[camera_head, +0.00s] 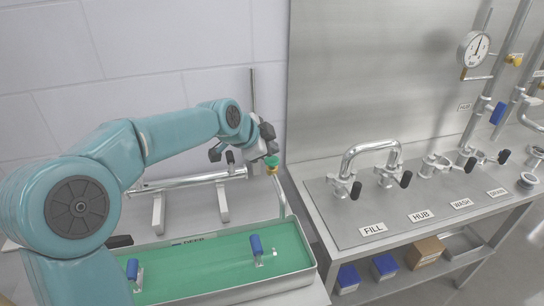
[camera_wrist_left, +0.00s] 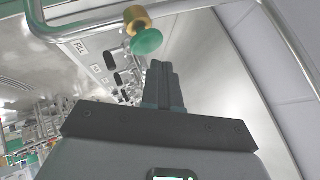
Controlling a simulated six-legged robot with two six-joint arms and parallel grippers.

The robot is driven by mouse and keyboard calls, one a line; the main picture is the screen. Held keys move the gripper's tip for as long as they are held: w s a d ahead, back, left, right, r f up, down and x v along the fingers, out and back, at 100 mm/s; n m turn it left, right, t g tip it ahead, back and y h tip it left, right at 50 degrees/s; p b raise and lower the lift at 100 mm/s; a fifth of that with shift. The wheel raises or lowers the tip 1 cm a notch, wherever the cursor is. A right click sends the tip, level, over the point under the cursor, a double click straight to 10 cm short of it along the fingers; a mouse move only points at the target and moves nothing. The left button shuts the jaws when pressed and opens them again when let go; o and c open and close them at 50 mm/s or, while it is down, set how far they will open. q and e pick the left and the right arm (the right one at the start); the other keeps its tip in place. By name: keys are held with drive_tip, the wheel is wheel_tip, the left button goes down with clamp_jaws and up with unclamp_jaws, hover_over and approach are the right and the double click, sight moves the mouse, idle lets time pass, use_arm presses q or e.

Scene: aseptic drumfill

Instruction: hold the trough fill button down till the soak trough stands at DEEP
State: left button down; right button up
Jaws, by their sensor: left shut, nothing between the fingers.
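The green fill button (camera_head: 272,161) sits on a brass collar on the thin pipe behind the soak trough (camera_head: 314,270). My left gripper (camera_head: 270,147) is shut and empty, close by the button. In the left wrist view the shut fingertips (camera_wrist_left: 162,66) point toward the green button (camera_wrist_left: 147,42), with a small gap in the picture; whether they touch is unclear. The trough holds green liquid (camera_head: 205,264). A label (camera_head: 194,240) on its back wall seems to read DEEP, with the liquid close to it; the exact level is hard to tell. My right gripper is out of view.
Two blue-handled fittings (camera_head: 256,245) (camera_head: 133,270) stand in the trough. A steel bench (camera_head: 350,226) to the right carries taps and labels FILL, HUB and WASH. A gauge (camera_head: 473,48) hangs above it. Boxes (camera_head: 385,266) sit on its lower shelf.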

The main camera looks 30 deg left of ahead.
sight(270, 161)
use_arm(q)
drive_tip(key=shift+r, duration=0.15)
drive_tip(key=shift+r+p, duration=1.7)
drive_tip(key=shift+r, duration=0.75)
drive_tip(key=shift+f, duration=0.1)
